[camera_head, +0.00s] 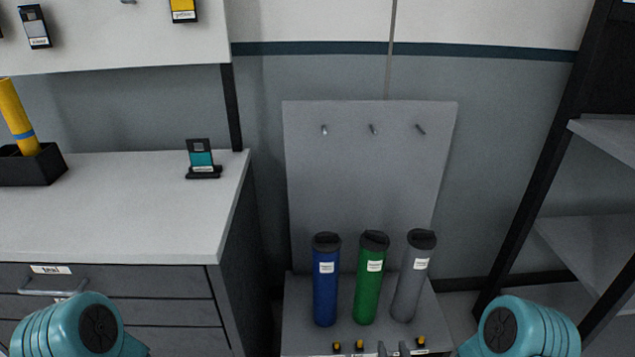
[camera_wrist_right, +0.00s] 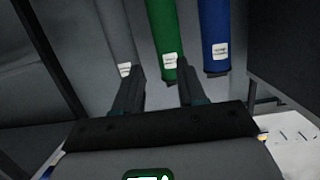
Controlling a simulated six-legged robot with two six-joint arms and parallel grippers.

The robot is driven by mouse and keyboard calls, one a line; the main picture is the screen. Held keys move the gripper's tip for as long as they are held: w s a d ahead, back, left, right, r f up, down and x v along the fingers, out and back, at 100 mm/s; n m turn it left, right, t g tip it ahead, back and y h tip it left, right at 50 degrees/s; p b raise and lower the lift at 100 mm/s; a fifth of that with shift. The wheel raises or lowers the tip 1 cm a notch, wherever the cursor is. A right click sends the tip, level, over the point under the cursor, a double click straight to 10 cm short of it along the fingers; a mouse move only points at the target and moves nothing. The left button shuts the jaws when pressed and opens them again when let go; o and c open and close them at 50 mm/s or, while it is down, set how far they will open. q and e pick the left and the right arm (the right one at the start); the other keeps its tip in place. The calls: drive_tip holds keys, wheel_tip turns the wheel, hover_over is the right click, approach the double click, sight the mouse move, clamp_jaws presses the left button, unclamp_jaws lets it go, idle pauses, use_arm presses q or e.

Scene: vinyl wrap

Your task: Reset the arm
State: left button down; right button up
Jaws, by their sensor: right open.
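Teal joints of my arms show at both lower corners of the head view. My left gripper is not in view.
A grey stand (camera_head: 365,180) with three pegs carries the blue (camera_head: 325,285), green (camera_head: 370,285) and grey (camera_head: 412,285) tubes, standing upright. A counter (camera_head: 110,220) with drawers is on the left, holding a small display (camera_head: 201,160). Shelving (camera_head: 590,245) is on the right.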

drive_tip(key=s+r+g+y+p, duration=0.2)
drive_tip(key=s+r+g+p, duration=0.3)
drive_tip(key=p, duration=0.3)
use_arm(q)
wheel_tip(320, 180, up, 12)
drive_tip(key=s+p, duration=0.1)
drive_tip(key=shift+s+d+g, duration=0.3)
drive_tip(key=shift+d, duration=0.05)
use_arm(e)
drive_tip(key=s+a+f+g+y, duration=0.1)
drive_tip(key=s+a+f+g, duration=0.1)
drive_tip(key=s+g, duration=0.3)
drive_tip(key=s+a+f+m+g, duration=0.1)
drive_tip(key=s+g, duration=0.4)
drive_tip(key=s, duration=0.6)
drive_tip(key=shift+s+a+f+m+y, duration=0.15)
drive_tip(key=shift+a+f+m+y, duration=0.2)
drive_tip(key=shift+a+f, duration=0.5)
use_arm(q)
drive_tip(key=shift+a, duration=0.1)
use_arm(e)
drive_tip(key=shift+a+r, duration=0.1)
drive_tip(key=shift+a, duration=0.05)
